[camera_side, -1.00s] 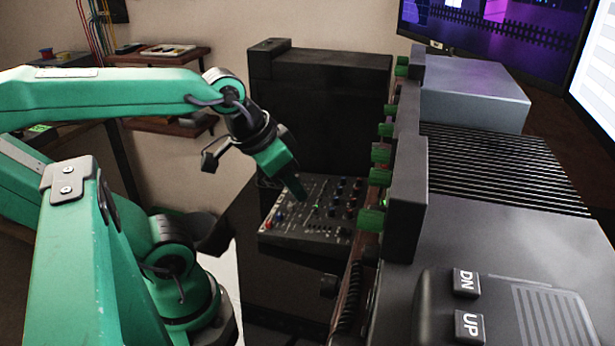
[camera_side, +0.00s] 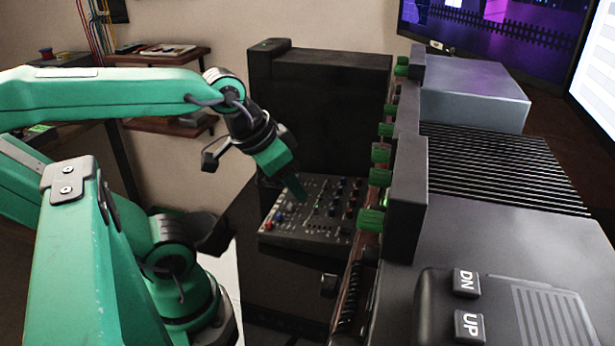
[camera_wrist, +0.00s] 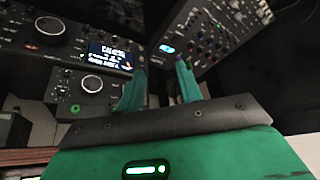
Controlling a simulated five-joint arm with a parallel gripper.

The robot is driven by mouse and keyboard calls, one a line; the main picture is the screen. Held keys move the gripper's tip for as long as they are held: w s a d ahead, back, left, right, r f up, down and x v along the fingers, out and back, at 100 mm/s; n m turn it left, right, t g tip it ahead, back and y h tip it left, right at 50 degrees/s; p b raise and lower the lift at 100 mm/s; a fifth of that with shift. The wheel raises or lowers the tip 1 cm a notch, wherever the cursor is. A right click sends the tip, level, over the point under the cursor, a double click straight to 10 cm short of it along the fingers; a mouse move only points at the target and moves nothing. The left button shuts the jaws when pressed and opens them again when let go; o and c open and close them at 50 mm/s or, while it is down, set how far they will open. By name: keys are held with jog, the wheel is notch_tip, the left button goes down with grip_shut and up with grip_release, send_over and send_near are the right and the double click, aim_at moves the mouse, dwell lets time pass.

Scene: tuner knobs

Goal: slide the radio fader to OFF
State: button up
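A small black panel (camera_side: 285,233) with rows of coloured knobs and sliders lies in the middle of the side view. It seems to be the panel at the upper right of the wrist view (camera_wrist: 225,28). My gripper (camera_side: 302,196) points down at it, with its tips over the panel's middle. I cannot tell whether they touch it. In the wrist view my gripper (camera_wrist: 162,70) has its two green fingers apart with nothing visible between them. I cannot make out which slider is the radio fader, or its position.
A tall black box (camera_side: 320,105) stands behind the panel. A dark rack with green knobs (camera_side: 370,219) rises close on the right. In the wrist view, radio-like units with a lit display (camera_wrist: 108,55) and round dials are at the left.

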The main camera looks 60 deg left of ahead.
jog(key=shift+w, duration=0.1)
dwell(0.3)
jog(key=w+a+f+m+g, duration=0.1)
jog(key=w+a+f+m, duration=0.2)
jog(key=a, duration=0.4)
jog(key=w+a+f+m+g, duration=0.2)
jog(key=w+a+f+m, duration=0.1)
jog(key=w+a+f, duration=0.2)
jog(key=w+a+f+m+g, duration=0.2)
jog(key=w+a+f, duration=0.2)
jog(key=a, duration=0.5)
jog(key=shift+w+a+m, duration=0.2)
jog(key=shift+w+m, duration=0.2)
jog(key=shift+a+f+g, duration=0.2)
jog(key=shift+a+g, duration=0.1)
jog(key=shift+f, duration=0.15)
jog(key=shift+f, duration=3.75)
